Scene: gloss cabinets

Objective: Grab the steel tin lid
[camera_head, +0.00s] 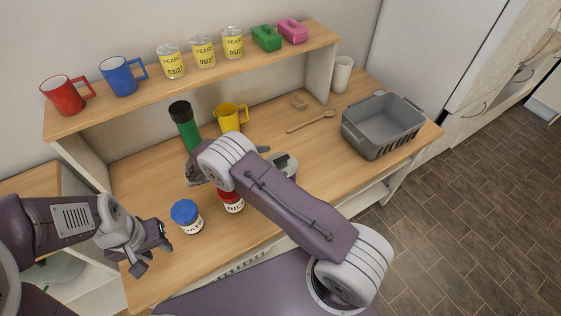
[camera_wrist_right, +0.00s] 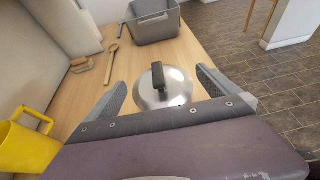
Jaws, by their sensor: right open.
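The steel tin lid (camera_wrist_right: 176,98) is round and shiny with a dark upright handle (camera_wrist_right: 158,74). In the head view the steel lid (camera_head: 291,168) shows only partly behind my right arm; what is under it I cannot tell. My right gripper (camera_wrist_right: 160,80) is open, with one finger on each side of the lid in the wrist view. I cannot tell whether the fingers touch it. In the head view my right forearm covers much of that hand. My left gripper (camera_head: 150,248) is open and empty near the front left edge of the worktop.
A blue-lidded jar (camera_head: 186,216) and a red RICE jar (camera_head: 232,202) stand near the front. A wooden spoon (camera_head: 311,121) lies left of the grey basket (camera_head: 382,127). Mugs, cans and boxes line the shelf (camera_head: 140,98).

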